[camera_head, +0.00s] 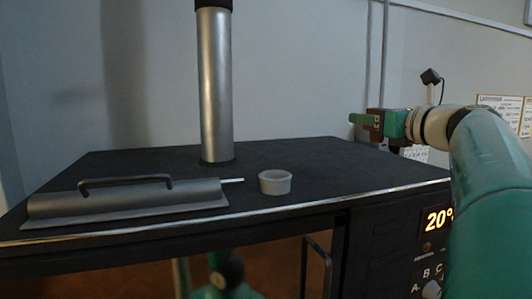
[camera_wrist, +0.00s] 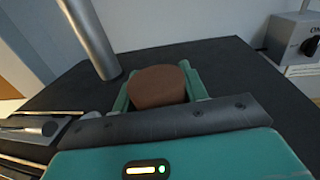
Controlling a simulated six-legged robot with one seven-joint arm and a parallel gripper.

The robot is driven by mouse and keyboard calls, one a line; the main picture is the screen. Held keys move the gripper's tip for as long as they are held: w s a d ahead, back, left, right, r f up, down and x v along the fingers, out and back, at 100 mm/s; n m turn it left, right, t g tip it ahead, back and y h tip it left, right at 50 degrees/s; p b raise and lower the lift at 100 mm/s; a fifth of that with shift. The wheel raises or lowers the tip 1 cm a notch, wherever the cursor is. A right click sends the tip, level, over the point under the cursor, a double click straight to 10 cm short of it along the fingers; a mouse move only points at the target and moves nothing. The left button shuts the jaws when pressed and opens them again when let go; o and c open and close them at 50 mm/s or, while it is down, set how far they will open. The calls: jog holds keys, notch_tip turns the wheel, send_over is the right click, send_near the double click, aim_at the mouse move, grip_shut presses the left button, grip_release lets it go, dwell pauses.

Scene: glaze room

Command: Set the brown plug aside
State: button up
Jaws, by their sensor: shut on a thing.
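The brown plug (camera_wrist: 158,86) sits between the two green fingers of my gripper (camera_wrist: 155,80) in the wrist view. The fingers are shut on its sides. In the head view my gripper (camera_head: 366,121) is at the right, above the dark kiln top's right part, pointing left. The plug is held up in the air, apart from the kiln top.
On the dark kiln top (camera_head: 330,165) stand a metal pipe (camera_head: 215,90), a short grey ring (camera_head: 275,183) and a long grey cover with a black handle (camera_head: 125,183). The top's right part is clear. A lit display (camera_head: 437,219) is on the front.

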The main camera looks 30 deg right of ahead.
jog(key=w+d+f, duration=0.1)
jog(key=d+f, duration=0.1)
jog(key=f, duration=0.1)
jog(key=w+d+f, duration=0.1)
jog(key=f, duration=0.1)
jog(key=shift+w+d+f, duration=0.2)
jog(key=shift+w+d, duration=0.1)
jog(key=shift+d, duration=0.05)
jog(key=shift+w+d+f, duration=0.1)
jog(key=shift+d+f, duration=0.05)
jog(key=shift+f, duration=0.75)
jog(key=shift+w+d+f, duration=0.1)
jog(key=shift+f, duration=0.8)
jog(key=shift+s+f, duration=0.1)
jog(key=shift+f, duration=0.05)
jog(key=o, duration=1)
jog(key=shift+r, duration=0.2)
jog(key=s, duration=1.2)
jog(key=shift+d, duration=0.25)
